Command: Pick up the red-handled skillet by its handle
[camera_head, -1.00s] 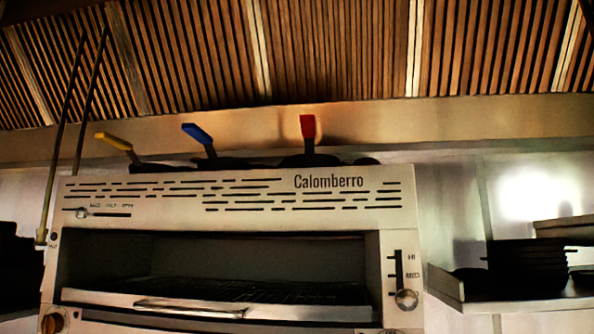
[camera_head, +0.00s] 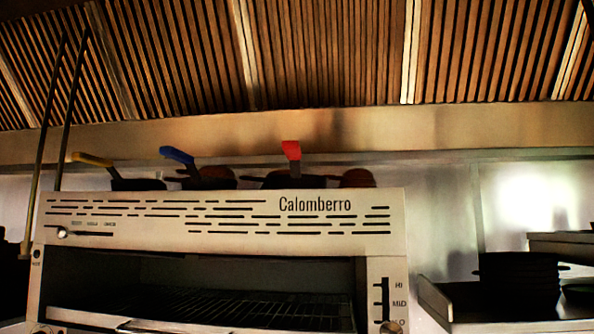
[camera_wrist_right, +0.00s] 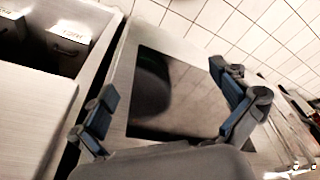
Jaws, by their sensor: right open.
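The red-handled skillet (camera_head: 291,179) sits on top of the Calomberro oven (camera_head: 225,207) in the head view. Its red handle (camera_head: 291,150) sticks up above the dark pan, and the oven's top edge hides the pan's lower part. No gripper shows in the head view, and the left gripper is in neither view. My right gripper (camera_wrist_right: 165,112) shows in the right wrist view with its blue-padded fingers spread apart and nothing between them. It is over a pale counter with a dark rectangular panel (camera_wrist_right: 185,95), and no skillet shows there.
A blue-handled pan (camera_head: 207,178) and a yellow-handled pan (camera_head: 135,184) stand left of the red one, and a round brownish item (camera_head: 357,178) stands to its right. A slatted hood (camera_head: 320,55) hangs above. Stacked dark pans (camera_head: 518,283) sit on the right shelf.

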